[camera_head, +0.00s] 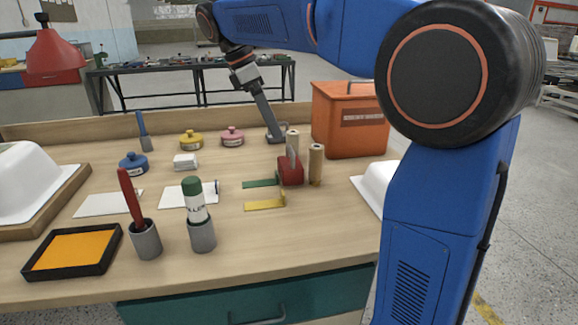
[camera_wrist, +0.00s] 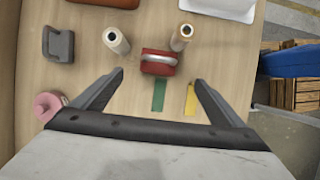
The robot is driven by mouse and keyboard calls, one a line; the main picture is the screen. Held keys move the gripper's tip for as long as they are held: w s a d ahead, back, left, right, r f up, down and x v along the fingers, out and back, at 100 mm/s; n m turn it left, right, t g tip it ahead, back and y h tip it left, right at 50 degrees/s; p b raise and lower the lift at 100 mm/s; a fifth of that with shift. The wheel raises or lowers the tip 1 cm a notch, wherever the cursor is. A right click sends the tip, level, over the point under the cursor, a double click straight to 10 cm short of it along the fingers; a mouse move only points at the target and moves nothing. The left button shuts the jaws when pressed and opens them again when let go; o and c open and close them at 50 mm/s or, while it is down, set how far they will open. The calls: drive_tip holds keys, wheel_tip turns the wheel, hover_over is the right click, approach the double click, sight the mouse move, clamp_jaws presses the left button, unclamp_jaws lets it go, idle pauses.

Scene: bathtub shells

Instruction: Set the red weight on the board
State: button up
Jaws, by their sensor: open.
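The red weight (camera_head: 291,172) is a red block with a grey handle. In the wrist view the red weight (camera_wrist: 158,66) lies ahead of my gripper (camera_wrist: 159,80), roughly centred between the open fingertips, which hold nothing. In the head view my gripper (camera_head: 270,122) reaches down behind the weight, apart from it. Which thing is the board is not certain: a wooden board (camera_head: 72,203) bears a white shell at the left, and flat white pieces (camera_head: 178,195) lie mid-bench.
Green (camera_head: 260,183) and yellow (camera_head: 262,205) flat pieces lie in front. An orange box (camera_head: 350,125) stands behind right. Cups with a red-handled tool (camera_head: 147,240) and a green-capped bottle (camera_head: 202,235) stand near the front edge, beside an orange tray (camera_head: 112,237).

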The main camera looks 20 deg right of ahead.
approach(289, 162)
drive_tip(key=x, duration=0.5)
drive_tip(key=shift+s+d+f, duration=0.1)
drive_tip(key=shift+s+d, duration=0.1)
drive_tip(key=shift+d, duration=0.1)
drive_tip(key=shift+a+x, duration=0.2)
drive_tip(key=shift+x, duration=2.45)
drive_tip(key=shift+w, duration=0.15)
drive_tip(key=c, duration=2.2)
drive_tip(key=shift+o, duration=0.2)
wheel_tip(289, 162, up, 18)
